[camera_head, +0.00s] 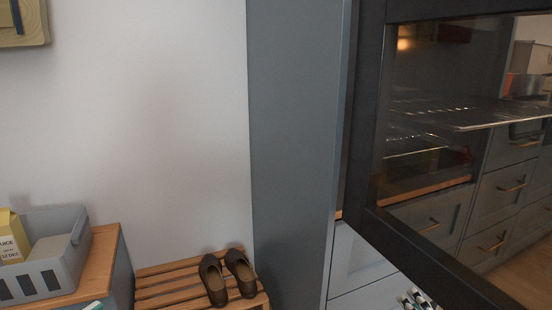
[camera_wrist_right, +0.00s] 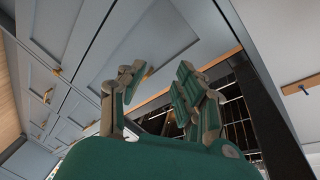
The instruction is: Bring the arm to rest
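My right gripper (camera_head: 415,299) shows only at the bottom edge of the head view, in front of pale drawers and beside the dark oven door. In the right wrist view the same gripper (camera_wrist_right: 160,85) has its green-padded fingers spread apart, with nothing between them. Grey cabinet fronts and a dark oven rack lie behind the fingers. My left gripper is not clearly in view.
The dark-framed glass oven door (camera_head: 365,170) stands open at the right. A tall grey panel (camera_head: 295,150) is beside it. Brown shoes (camera_head: 213,280) rest on a slatted wooden bench (camera_head: 165,283). A grey crate (camera_head: 45,280) stands on a cabinet at left.

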